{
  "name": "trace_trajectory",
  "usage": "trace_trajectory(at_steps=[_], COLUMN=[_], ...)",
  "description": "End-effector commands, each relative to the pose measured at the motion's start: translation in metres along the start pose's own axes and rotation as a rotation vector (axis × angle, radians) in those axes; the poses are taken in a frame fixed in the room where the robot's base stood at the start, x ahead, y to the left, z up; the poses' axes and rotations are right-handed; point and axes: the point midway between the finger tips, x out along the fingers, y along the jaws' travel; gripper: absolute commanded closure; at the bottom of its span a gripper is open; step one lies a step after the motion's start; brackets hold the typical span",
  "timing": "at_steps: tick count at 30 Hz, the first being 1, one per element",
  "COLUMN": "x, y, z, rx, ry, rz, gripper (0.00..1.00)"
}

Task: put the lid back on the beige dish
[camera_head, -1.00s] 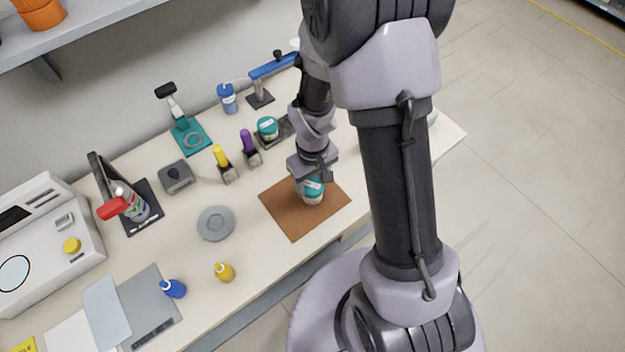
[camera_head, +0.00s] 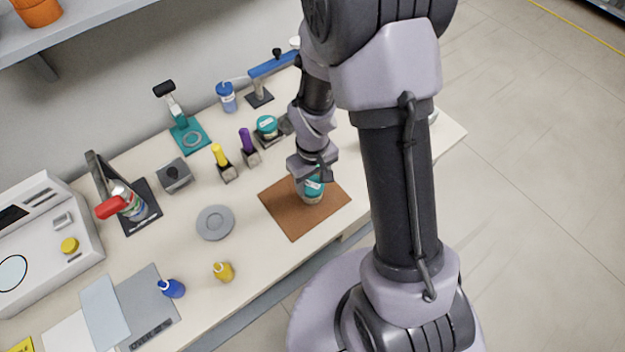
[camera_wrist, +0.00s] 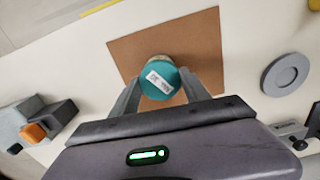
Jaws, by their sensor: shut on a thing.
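The beige dish (camera_head: 309,199) stands on a brown mat (camera_head: 290,221). Its teal lid (camera_head: 314,186) sits at its top, and only a rim of the dish shows below the lid. In the wrist view the teal lid (camera_wrist: 160,82), with a white label, lies between the two fingers of my gripper (camera_wrist: 162,90), over the beige dish (camera_wrist: 158,58). My gripper (camera_head: 313,178) is shut on the lid from above. I cannot tell whether the lid is fully seated on the dish.
A grey round disc (camera_head: 215,223) lies left of the mat. A second teal-lidded container (camera_head: 267,127) stands behind it on a dark base. Yellow (camera_head: 222,162) and purple (camera_head: 248,142) items stand in holders behind the mat. The table between disc and mat is clear.

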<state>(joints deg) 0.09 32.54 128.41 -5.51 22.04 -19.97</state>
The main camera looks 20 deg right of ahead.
Motion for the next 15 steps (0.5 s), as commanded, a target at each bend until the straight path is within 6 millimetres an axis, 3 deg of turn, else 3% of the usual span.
trace_trajectory(at_steps=[14,15], x=[0.0063,0.0064], y=[0.0,0.0], z=[0.0,0.0], rx=[0.0,0.0], ry=[0.0,0.0], rz=[0.0,0.0], gripper=[0.85,0.44])
